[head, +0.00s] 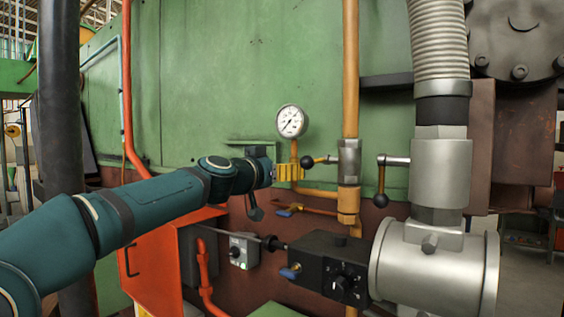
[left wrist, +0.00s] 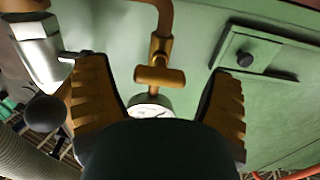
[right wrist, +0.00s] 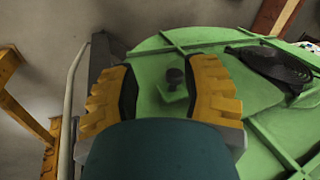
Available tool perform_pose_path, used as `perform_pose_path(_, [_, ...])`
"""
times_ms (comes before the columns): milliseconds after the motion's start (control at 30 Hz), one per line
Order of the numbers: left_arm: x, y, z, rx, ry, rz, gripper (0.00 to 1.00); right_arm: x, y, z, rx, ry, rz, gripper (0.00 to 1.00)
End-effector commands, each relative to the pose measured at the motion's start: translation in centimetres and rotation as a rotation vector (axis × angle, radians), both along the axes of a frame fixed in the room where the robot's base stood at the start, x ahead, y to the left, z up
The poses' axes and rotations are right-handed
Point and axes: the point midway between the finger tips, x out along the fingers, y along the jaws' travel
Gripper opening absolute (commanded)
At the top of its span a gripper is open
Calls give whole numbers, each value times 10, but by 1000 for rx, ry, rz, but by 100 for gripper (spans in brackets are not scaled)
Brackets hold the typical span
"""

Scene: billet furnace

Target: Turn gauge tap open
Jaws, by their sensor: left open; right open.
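The gauge tap shows in the left wrist view as a brass-coloured cross bar (left wrist: 160,76) on a thin pipe, just below the round white gauge. The pressure gauge (head: 291,121) is on the green furnace wall in the head view, and part of it shows in the left wrist view (left wrist: 152,108). My left gripper (head: 290,172) is just under the gauge, hiding most of the tap in the head view. Its yellow fingers are open, one on each side of the bar, with gaps visible. My right gripper (right wrist: 163,82) is open and empty, away from the gauge.
A lever with a black ball (head: 308,162) from the steel valve (head: 349,160) is close to the left gripper's right side. Another ball lever (head: 381,200) sits further right. A blue-handled tap (head: 290,210) is below. A green-framed structure (right wrist: 150,45) is under the right gripper.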

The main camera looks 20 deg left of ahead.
Motion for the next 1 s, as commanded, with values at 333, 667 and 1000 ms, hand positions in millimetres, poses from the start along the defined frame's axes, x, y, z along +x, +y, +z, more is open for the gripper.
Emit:
perform_pose_path(333, [6,-2,-1,1,0,0,83,1,0,2,0,-2,-2,47])
perform_pose_path(667, [6,-2,-1,1,1,0,13,1,0,2,0,-2,-2,47])
perform_pose_path(1000, [5,-2,-1,-57,22,0,13,0,0,1,0,-1,-1,47])
